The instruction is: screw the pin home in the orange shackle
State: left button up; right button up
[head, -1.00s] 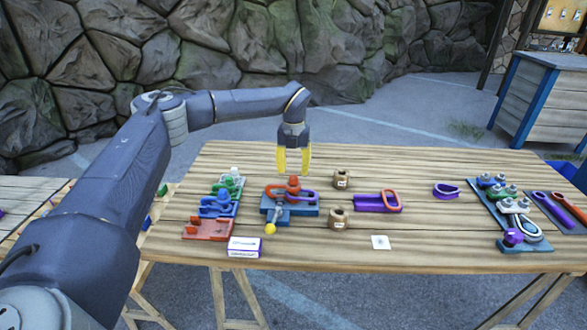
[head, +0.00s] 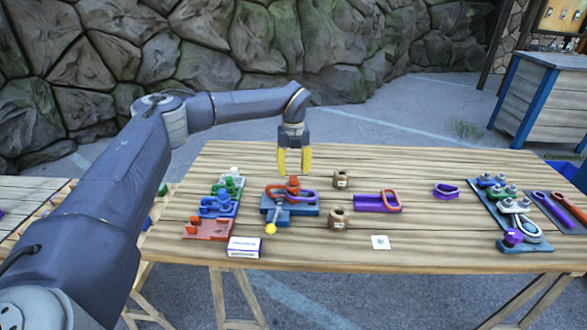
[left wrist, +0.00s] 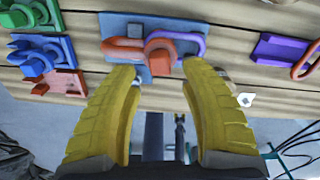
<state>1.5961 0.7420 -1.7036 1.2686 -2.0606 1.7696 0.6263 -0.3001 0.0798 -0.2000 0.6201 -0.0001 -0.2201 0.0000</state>
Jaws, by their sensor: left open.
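The orange shackle (head: 272,192) lies on a blue fixture (head: 304,210) near the table's middle; it also shows in the left wrist view (left wrist: 118,50). The orange-red pin (head: 293,184) stands up from it, its head (left wrist: 161,62) facing the wrist camera. A purple link (left wrist: 194,42) lies beside the pin, on the other side from the shackle's bow. My left gripper (head: 294,168) points down above the pin, open and empty. In the left wrist view its yellow fingers lie either side of the pin head, apart from it. The pin's threads are hidden. My right gripper is out of view.
Just in front, a yellow-ended lever (head: 270,229) juts from the fixture. Two brown cylinders (head: 339,218) stand to its right, then a purple tray (head: 370,203). Coloured holders (head: 217,206) and a small box (head: 244,247) stand left. A shackle rack (head: 490,208) is at right.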

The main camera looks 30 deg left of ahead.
aim_at(294, 177)
pick_arm(q)
jog(key=shift+f, duration=0.1)
jog(key=shift+f, duration=2.05)
grip_shut()
jog(key=m, duration=0.6)
jog(key=shift+m, duration=0.3)
grip_release()
